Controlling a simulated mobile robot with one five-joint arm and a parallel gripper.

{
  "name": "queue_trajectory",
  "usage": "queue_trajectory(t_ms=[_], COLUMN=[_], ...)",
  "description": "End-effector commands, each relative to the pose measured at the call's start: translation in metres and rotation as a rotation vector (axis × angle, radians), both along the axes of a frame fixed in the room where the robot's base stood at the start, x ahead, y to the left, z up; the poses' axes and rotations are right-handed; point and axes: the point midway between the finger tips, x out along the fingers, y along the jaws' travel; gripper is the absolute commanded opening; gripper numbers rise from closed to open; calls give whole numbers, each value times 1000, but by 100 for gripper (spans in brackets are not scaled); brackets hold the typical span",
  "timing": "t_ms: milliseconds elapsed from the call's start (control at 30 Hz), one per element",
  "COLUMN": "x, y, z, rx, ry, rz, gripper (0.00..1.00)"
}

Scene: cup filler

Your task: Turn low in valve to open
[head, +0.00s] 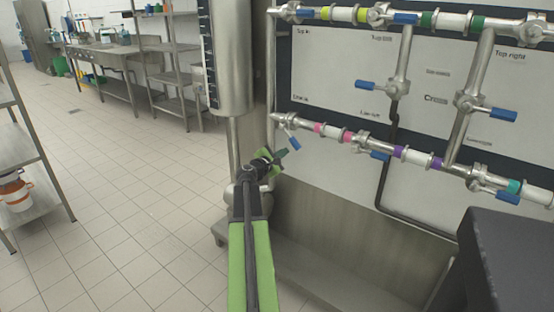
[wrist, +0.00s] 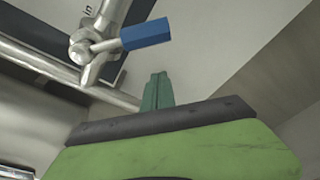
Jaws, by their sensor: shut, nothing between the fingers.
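The low in valve is at the left end of the lower pipe in the head view, with its blue handle (head: 294,145) pointing down and to the right. In the wrist view the same blue handle (wrist: 146,34) points right from the metal valve body (wrist: 86,45). My gripper (head: 283,153) is just below the handle in the head view. Its green fingers (wrist: 157,90) are together, with nothing between them. In the wrist view they point up toward the handle, with a visible gap between tips and handle.
The lower pipe (head: 325,135) carries other blue-handled valves, such as one in the middle (head: 380,155). A steel tank (head: 228,60) stands left of the panel (head: 340,70). A shelf (head: 30,150) with a bucket is at far left. The tiled floor (head: 120,180) is clear.

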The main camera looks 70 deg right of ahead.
Motion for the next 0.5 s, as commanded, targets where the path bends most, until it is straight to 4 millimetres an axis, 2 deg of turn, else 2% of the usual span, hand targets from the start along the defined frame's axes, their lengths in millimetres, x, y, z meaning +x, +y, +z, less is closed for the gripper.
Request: queue_trajectory(t_ms=[33,100,200,500], x=[-1,-12,-20,-26], y=[-13,1,6,9], z=[-2,17,25,28], rx=[0,1,1,1], ry=[-1,-1,-1,-1], rz=[0,-1,-1,-1], gripper=[0,0,0,0])
